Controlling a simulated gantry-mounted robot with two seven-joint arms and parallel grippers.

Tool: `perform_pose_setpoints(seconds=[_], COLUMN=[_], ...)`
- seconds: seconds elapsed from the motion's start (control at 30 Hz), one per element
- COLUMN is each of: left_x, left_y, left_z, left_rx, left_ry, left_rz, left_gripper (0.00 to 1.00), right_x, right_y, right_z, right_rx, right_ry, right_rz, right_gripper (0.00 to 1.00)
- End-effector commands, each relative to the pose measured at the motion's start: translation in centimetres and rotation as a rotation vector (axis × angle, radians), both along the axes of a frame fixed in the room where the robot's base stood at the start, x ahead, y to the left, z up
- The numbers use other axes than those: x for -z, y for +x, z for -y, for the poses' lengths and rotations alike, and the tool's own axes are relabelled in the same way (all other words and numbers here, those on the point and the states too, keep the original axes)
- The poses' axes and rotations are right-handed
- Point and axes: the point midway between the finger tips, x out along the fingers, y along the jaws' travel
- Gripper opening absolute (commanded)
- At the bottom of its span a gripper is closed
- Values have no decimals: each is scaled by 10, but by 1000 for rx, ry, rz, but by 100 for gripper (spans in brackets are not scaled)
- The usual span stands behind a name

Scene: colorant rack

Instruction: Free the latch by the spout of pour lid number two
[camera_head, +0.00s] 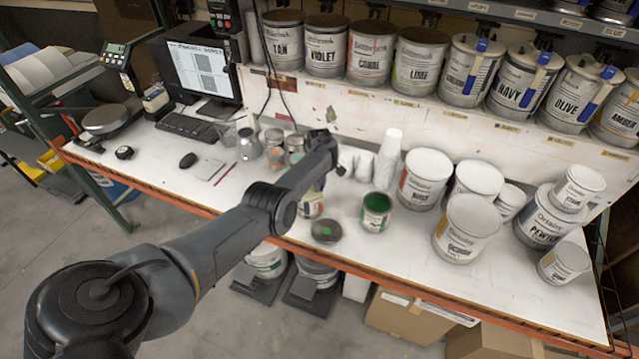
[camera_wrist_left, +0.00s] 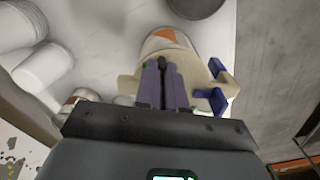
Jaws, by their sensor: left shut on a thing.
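A beige pour lid with blue lever parts (camera_wrist_left: 217,100) sits on a can with an orange mark (camera_wrist_left: 166,36) in the left wrist view. No number on the lid is readable. In the head view this can (camera_head: 311,209) shows partly below my left arm, upright near the bench's front edge. My left gripper (camera_wrist_left: 161,72) is over the lid, with its purple fingers closed together. They are shut on a small part of the lid, mostly hidden between them. I cannot make out the latch itself. My right gripper is in neither view.
An open can with green paint (camera_head: 375,212) and a dark round lid with a green spot (camera_head: 326,231) stand close to the right. Smaller cans (camera_head: 275,156) stand to the left. White-lidded cans (camera_head: 466,228) crowd the right side.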

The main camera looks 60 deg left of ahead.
Motion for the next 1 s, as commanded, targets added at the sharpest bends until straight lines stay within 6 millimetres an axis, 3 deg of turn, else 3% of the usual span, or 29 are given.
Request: perform_pose_setpoints(seconds=[0.07, 0.1, 0.17, 0.57, 1.0], left_x=[0, 0, 0, -7, -74], left_y=[0, 0, 0, 0, 0], left_z=[0, 0, 0, 0, -1], left_rx=[1, 1, 1, 2, 0], left_ry=[0, 0, 0, 1, 4], left_rz=[-1, -1, -1, 0, 0], left_gripper=[0, 12, 20, 20, 20], right_x=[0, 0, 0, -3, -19], right_y=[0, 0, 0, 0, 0], right_z=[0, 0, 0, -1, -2], right_rx=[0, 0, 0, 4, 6], right_ry=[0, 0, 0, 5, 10], right_rz=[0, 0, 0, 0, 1], right_gripper=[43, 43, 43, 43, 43])
